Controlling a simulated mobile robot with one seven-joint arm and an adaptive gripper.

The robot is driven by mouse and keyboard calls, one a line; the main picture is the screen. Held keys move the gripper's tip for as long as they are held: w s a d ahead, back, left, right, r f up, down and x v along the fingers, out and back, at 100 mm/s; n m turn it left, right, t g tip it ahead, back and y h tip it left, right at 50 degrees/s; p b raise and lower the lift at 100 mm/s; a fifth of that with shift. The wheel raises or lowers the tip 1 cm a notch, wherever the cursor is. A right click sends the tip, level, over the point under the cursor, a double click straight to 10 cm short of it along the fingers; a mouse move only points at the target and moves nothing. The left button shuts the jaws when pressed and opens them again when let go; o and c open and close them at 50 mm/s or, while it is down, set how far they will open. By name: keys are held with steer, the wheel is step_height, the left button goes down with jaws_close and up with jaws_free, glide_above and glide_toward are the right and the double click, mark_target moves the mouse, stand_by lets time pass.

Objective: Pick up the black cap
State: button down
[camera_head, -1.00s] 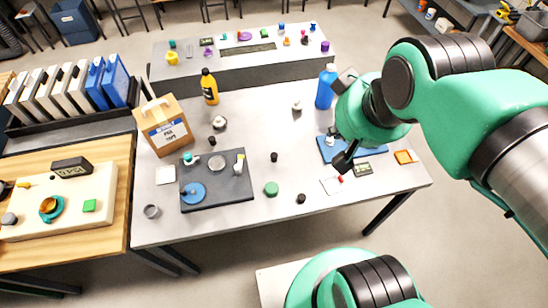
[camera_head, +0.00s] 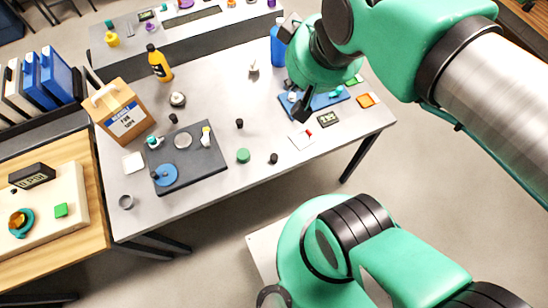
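Several small black pieces that could be the black cap stand on the grey-white table (camera_head: 225,100). One black piece (camera_head: 239,123) is right of the dark tray, another (camera_head: 273,158) is near the front edge, and another (camera_head: 173,118) is behind the tray. I cannot tell which is the cap. My gripper (camera_head: 293,68) is above the table's right part, right of and apart from these pieces. Its dark fingers show spread wide on either side of my green wrist, with nothing seen between them; the wrist hides much of it.
The dark tray (camera_head: 205,165) holds a blue disc (camera_head: 165,175) and a white-and-yellow bottle. A green disc (camera_head: 243,156) lies beside the front black piece. A cardboard box (camera_head: 122,118), orange bottle (camera_head: 159,64) and blue bottle (camera_head: 277,45) stand tall. A blue tray (camera_head: 325,101) lies below my wrist.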

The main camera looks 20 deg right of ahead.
steer(key=c, duration=1.4)
jaws_free()
steer(key=w+f+g, duration=0.2)
steer(key=f, duration=0.9)
steer(key=w+f+g+b, duration=0.1)
steer(key=w+f, duration=0.1)
steer(key=f, duration=0.9)
steer(key=w+a+f+g, duration=0.1)
steer(key=w+f+g, duration=0.1)
steer(key=f, duration=0.9)
steer(key=shift+w+g, duration=0.3)
steer(key=shift+w, duration=0.1)
steer(key=shift+f, duration=0.1)
